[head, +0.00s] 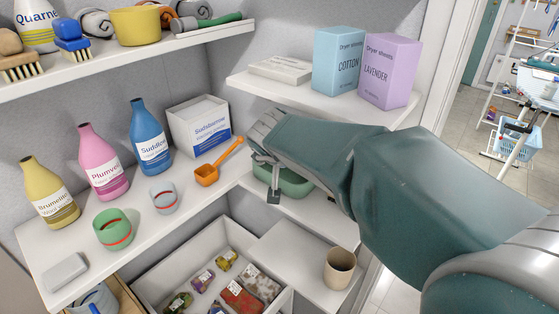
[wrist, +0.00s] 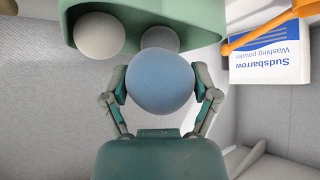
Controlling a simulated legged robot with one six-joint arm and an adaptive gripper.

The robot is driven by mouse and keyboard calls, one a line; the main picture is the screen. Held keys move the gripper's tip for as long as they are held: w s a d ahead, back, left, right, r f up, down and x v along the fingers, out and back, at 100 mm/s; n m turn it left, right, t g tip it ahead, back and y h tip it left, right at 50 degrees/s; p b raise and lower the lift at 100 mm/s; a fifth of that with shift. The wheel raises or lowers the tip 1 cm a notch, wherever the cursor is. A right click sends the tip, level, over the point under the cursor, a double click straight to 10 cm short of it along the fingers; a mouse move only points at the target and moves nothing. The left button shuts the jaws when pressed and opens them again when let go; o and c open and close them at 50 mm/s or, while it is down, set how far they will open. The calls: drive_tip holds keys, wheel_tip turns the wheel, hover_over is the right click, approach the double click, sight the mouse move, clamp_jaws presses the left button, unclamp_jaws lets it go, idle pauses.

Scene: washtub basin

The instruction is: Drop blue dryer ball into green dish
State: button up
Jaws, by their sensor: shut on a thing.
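The blue dryer ball (wrist: 160,82) is held between the two fingers of my gripper (wrist: 160,88) in the wrist view. My gripper (head: 265,180) also shows in the head view, at the right end of the middle shelf, in front of the green dish. The green dish (head: 293,187) is partly hidden behind my gripper and arm. In the wrist view the green dish (wrist: 205,18) is at the top, with a beige ball (wrist: 99,33) and a grey ball (wrist: 160,38) by it, the grey one partly behind the blue ball. The blue ball is hidden in the head view.
An orange scoop (head: 220,163) lies left of my gripper, near the Sudsbarrow box (head: 198,125). Dryer sheet boxes (head: 338,62) stand on the shelf above. Several bottles and two cups are further left. A beige cup (head: 339,268) stands on the lower shelf.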

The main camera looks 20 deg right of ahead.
drive_tip(key=shift+w+d, duration=0.3)
drive_tip(key=shift+w, duration=0.5)
drive_tip(key=shift+w+f, duration=0.1)
drive_tip(key=shift+f, duration=1.65)
drive_tip(key=shift+f, duration=0.6)
drive_tip(key=o, duration=1)
drive_tip(key=shift+o, duration=0.2)
drive_tip(key=shift+r, duration=0.1)
drive_tip(key=shift+r, duration=0.35)
drive_tip(key=v, duration=1.2)
drive_tip(key=shift+r, duration=0.2)
